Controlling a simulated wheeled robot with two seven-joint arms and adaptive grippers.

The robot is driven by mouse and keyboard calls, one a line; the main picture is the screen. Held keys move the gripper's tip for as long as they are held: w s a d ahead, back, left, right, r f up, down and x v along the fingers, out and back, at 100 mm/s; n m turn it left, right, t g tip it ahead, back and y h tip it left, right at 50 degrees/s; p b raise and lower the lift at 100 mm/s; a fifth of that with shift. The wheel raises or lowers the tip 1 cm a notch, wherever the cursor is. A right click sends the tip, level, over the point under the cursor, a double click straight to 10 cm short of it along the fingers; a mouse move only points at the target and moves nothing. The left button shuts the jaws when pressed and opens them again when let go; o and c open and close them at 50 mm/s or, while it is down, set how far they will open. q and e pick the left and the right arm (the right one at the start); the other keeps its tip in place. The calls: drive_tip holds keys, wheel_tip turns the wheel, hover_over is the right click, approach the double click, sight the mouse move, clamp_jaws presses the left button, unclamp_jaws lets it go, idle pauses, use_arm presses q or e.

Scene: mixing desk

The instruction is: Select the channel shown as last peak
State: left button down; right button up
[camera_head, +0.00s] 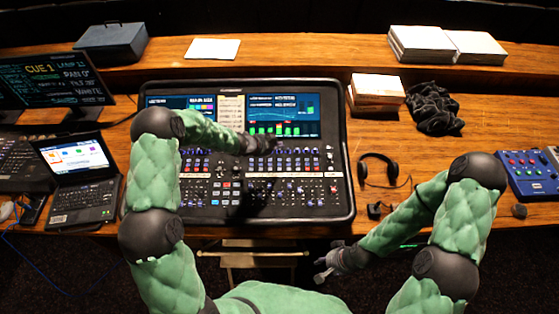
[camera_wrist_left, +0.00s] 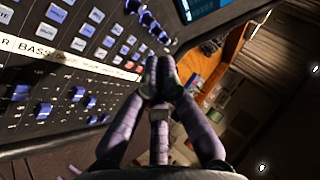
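The mixing desk (camera_head: 270,205) is a black console with two lit screens at its top, rows of keys below them, and knobs and faders lower down. The right screen (camera_head: 283,115) shows green level bars with a small red mark above them; its lettering is too small to read. My left gripper (camera_head: 264,144) is over the upper middle of the console, just below the right screen. In the left wrist view its fingers (camera_wrist_left: 160,75) are together with nothing between them, close to grey and blue keys (camera_wrist_left: 130,40). My right gripper (camera_head: 322,268) hangs in front of the desk, empty, its fingertips apart.
A laptop (camera_head: 78,170) and a cue monitor (camera_head: 55,85) stand to the left. Headphones (camera_head: 380,170), a dark cloth (camera_head: 433,108), stacked books (camera_head: 377,90) and a blue box of knobs (camera_head: 530,172) lie to the right. My left forearm hides part of the left screen.

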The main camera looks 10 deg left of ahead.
use_arm(q)
drive_tip(key=b, duration=0.5)
hover_over(278, 163)
wheel_tip(278, 163, down, 6)
drive_tip(key=shift+w+f, duration=0.1)
drive_tip(key=shift+f, duration=0.1)
drive_tip(key=shift+w+f+b, duration=0.15)
drive_tip(key=shift+f+b, duration=0.25)
drive_tip(key=shift+f, duration=0.45)
drive_tip(key=shift+f, duration=0.15)
drive_tip(key=shift+f+b, duration=0.3)
drive_tip(key=shift+f, duration=0.3)
idle(0.8)
drive_tip(key=shift+r, duration=0.15)
idle(0.3)
drive_tip(key=shift+r+p, duration=0.4)
drive_tip(key=shift+r, duration=0.2)
drive_tip(key=shift+r, duration=0.1)
